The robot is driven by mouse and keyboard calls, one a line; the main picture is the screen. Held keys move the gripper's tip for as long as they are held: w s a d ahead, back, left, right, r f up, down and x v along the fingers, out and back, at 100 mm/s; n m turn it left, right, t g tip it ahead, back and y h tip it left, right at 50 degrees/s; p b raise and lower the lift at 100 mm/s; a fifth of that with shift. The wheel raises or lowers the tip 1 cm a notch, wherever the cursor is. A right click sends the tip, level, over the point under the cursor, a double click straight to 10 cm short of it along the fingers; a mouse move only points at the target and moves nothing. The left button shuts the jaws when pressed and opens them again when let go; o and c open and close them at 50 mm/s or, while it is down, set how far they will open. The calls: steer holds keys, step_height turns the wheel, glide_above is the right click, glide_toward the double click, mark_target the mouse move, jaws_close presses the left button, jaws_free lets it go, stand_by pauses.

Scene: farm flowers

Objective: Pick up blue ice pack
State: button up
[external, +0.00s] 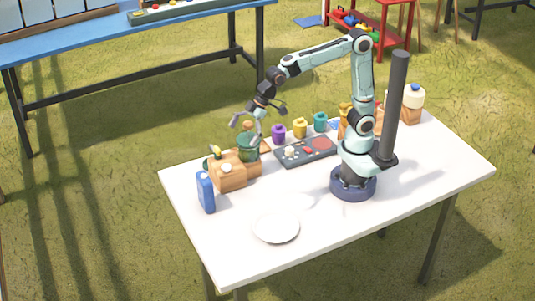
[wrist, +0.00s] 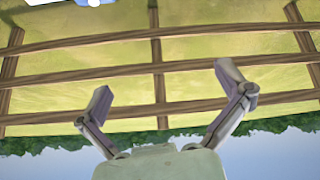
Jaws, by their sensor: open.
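A blue, box-like upright pack (external: 206,191), which looks like the ice pack, stands at the left end of the white table (external: 325,225) in the external view. It is beside a wooden crate. My gripper (external: 260,118) is raised above the far left side of the table, near a green pot and well above and to the right of the blue pack. In the wrist view my gripper (wrist: 165,88) is open, with nothing between its fingers. That view shows no blue pack.
The wooden crate (external: 229,175) and green pot (external: 247,150) stand close to the blue pack. A dark panel (external: 306,152) and purple (external: 279,134), yellow (external: 300,128) and teal (external: 320,122) jars line the back. A white plate (external: 276,228) lies at the front. A wooden fence (wrist: 160,65) fills the wrist view.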

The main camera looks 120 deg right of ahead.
mark_target(208, 175)
steer(key=shift+m+g+h, duration=0.3)
steer(key=shift+m+g, duration=0.3)
steer(key=shift+m, duration=0.2)
steer(key=w+d+f, duration=0.2)
steer(key=f, duration=0.2)
steer(key=w+d+f, duration=0.6)
steer(key=f, duration=0.1)
steer(key=shift+w+d+f, duration=0.1)
steer(key=shift+d+f, duration=0.15)
steer(key=shift+f, duration=0.05)
steer(key=shift+m+g, duration=0.4)
steer(key=shift+g, duration=0.4)
steer(key=d+f, duration=0.1)
steer(key=f, duration=0.1)
steer(key=s+f, duration=0.1)
steer(key=f, duration=0.2)
steer(key=d+f, duration=0.1)
steer(key=f, duration=0.1)
steer(key=shift+s+d+f, duration=0.15)
steer(key=shift+s+d, duration=0.1)
steer(key=shift+d, duration=0.1)
steer(key=x, duration=0.4)
steer(key=shift+w+f, duration=0.15)
steer(key=shift+f, duration=0.2)
steer(key=shift+w+f, duration=0.3)
steer(key=shift+f, duration=0.35)
steer(key=c, duration=0.9)
